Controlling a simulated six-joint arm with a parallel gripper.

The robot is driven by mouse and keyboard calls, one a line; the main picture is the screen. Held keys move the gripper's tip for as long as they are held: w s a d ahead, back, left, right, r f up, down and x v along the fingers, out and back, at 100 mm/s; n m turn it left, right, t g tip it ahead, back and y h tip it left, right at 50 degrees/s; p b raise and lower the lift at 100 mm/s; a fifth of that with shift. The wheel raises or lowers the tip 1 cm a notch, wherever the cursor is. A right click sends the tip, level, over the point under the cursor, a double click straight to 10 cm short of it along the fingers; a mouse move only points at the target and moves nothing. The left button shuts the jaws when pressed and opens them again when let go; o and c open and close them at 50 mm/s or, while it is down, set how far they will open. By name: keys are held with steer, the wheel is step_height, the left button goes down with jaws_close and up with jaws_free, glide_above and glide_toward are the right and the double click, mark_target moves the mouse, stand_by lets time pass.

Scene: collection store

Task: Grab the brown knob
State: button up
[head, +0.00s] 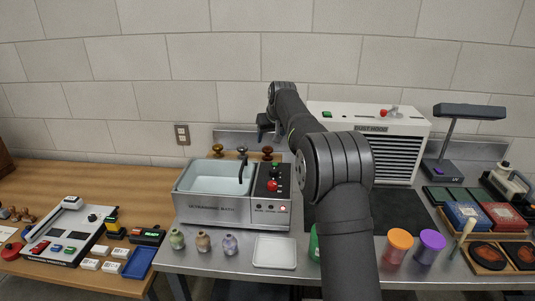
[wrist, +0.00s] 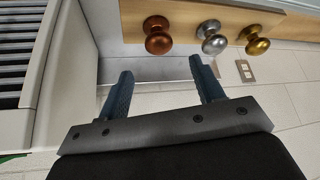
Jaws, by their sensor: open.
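The brown knob (wrist: 157,36) is round and coppery. It is mounted at one end of a wooden rail (wrist: 190,14) in the wrist view, beside a silver knob (wrist: 211,38) and a gold knob (wrist: 254,40). In the head view the brown knob (head: 267,152) is the rightmost of the three, behind the ultrasonic bath. My gripper (wrist: 160,72) is open and empty, with the brown knob beyond the gap between its fingertips and apart from them. In the head view my gripper (head: 265,128) shows dark and small above the brown knob; its fingers are hard to make out.
The ultrasonic bath (head: 225,212) stands in front of the knobs, with a curved black spout (head: 243,170) near them. The white dust hood (head: 385,119) is close on the right and also fills the left of the wrist view (wrist: 60,70). A block wall is behind.

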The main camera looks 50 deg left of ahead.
mark_target(268, 147)
steer(key=x, duration=0.8)
steer(key=shift+f, duration=0.25)
steer(key=c, duration=1.1)
